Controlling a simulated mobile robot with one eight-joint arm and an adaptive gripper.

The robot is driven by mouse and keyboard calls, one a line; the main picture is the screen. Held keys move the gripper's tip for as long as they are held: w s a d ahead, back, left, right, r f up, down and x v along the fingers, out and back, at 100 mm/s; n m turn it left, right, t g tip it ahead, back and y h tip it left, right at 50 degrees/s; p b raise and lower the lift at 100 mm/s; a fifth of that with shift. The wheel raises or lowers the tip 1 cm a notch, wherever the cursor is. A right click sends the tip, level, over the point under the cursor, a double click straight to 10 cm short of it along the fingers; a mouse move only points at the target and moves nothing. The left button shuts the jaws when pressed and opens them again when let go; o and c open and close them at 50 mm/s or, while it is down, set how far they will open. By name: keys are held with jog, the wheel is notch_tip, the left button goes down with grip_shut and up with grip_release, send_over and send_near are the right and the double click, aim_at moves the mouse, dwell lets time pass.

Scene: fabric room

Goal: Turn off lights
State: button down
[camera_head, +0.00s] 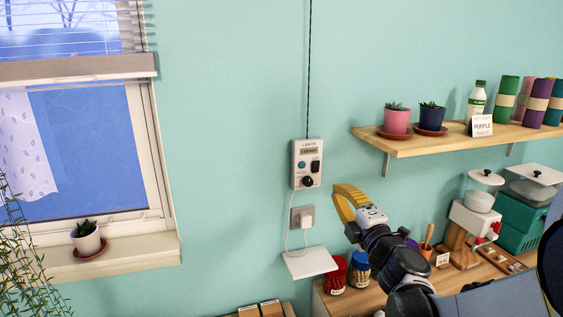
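A pale grey control box (307,164) marked "LIGHTS" is fixed to the teal wall near the middle of the head view. It has a small display (309,151), a round teal button (302,165), a black switch (315,166) and a black knob (308,181) at the bottom. The switch's position is too small to tell. My gripper (344,200), with yellow fingers, is to the right of and below the box in the picture. No contact with the box shows. The fingers overlap from this angle, so their opening is unclear. Nothing shows held in them.
A wall socket (303,217) with a white plug and a small white shelf (309,262) are below the box. A wooden shelf (450,136) with pots and rolls is at right. A counter (352,300) with jars is below. The wall left of the box is clear.

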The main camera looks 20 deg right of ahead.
aim_at(313, 160)
dwell(0.3)
jog(key=w, duration=0.4)
jog(key=w+r+b, duration=0.1)
jog(key=w, duration=0.3)
jog(key=w+b, duration=0.1)
jog(key=w, duration=0.3)
jog(key=shift+w+r, duration=0.2)
jog(key=shift+w, duration=0.05)
jog(key=shift+w+r, duration=0.15)
jog(key=shift+w, duration=0.55)
jog(key=shift+w, duration=0.1)
jog(key=shift+w+r, duration=0.2)
jog(key=shift+w, duration=0.15)
jog(key=shift+s, duration=0.1)
jog(key=shift+s+a, duration=0.1)
